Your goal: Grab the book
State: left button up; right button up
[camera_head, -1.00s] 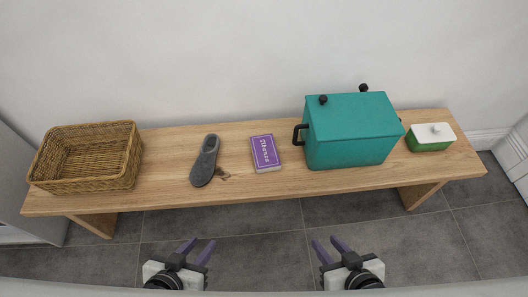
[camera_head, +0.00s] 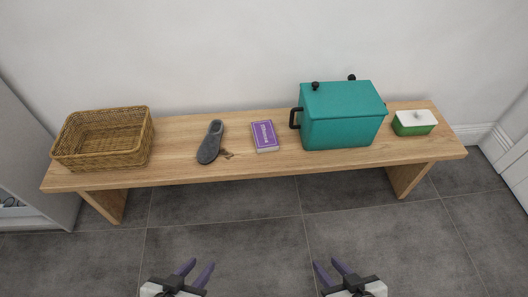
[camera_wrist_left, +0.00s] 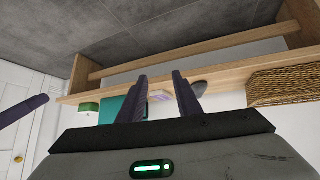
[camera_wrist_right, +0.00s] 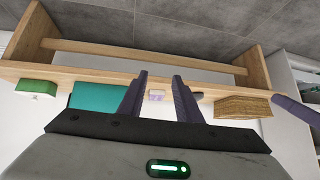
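The purple book (camera_head: 264,136) lies flat on the wooden bench (camera_head: 180,171), between a grey slipper and a teal box. It also shows between the fingers in the right wrist view (camera_wrist_right: 157,96), and partly in the left wrist view (camera_wrist_left: 160,97). My left gripper (camera_head: 198,270) is open and empty, low in the head view, in front of the bench and apart from it. My right gripper (camera_head: 328,268) is open and empty, also in front of the bench, below and to the right of the book in the picture.
A wicker basket (camera_head: 103,157) stands at the bench's left end. The grey slipper (camera_head: 210,142) lies left of the book. The teal box (camera_head: 343,115) with black handles stands right of it. A green and white dish (camera_head: 414,128) is at the right end. The tiled floor (camera_head: 240,235) before the bench is clear.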

aim_at(265, 138)
jog(key=u, duration=0.55)
jog(key=i, duration=1.2)
jog(key=z, duration=0.45)
